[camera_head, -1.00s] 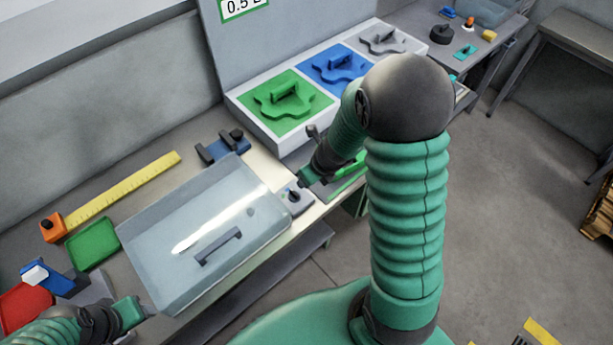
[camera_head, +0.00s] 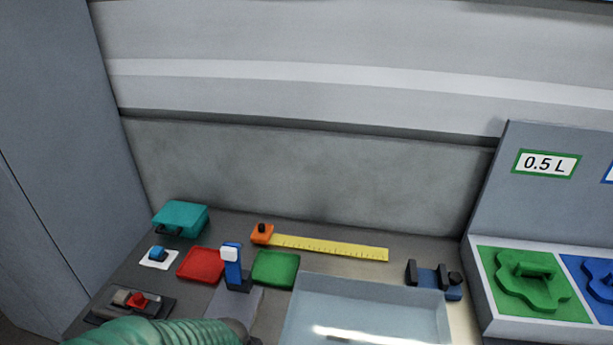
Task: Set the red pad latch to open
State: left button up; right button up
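A red pad (camera_head: 202,264) lies flat on the bench at the left, beside a blue upright piece with a white top (camera_head: 233,262). A dark low fixture (camera_head: 112,309) stands in front and to the left, with a small red knob (camera_head: 137,299) and a grey block on it. I cannot tell for sure which of these is the red pad latch, nor its setting. My green ribbed left arm crosses the bottom edge, close to this fixture and hiding its front. Neither gripper's fingers show.
A green pad (camera_head: 275,269), teal box (camera_head: 181,218), blue knob on a white plate (camera_head: 158,257) and yellow ruler (camera_head: 330,247) with an orange end (camera_head: 262,233) lie around. A clear bin (camera_head: 365,290) fills the front middle. A white rack (camera_head: 490,290) stands right.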

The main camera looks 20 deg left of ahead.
aim_at(137, 300)
jog(key=u, duration=1.8)
jog(key=i+j+u, duration=0.45)
jog(key=i+u, duration=0.15)
jog(key=i, duration=0.2)
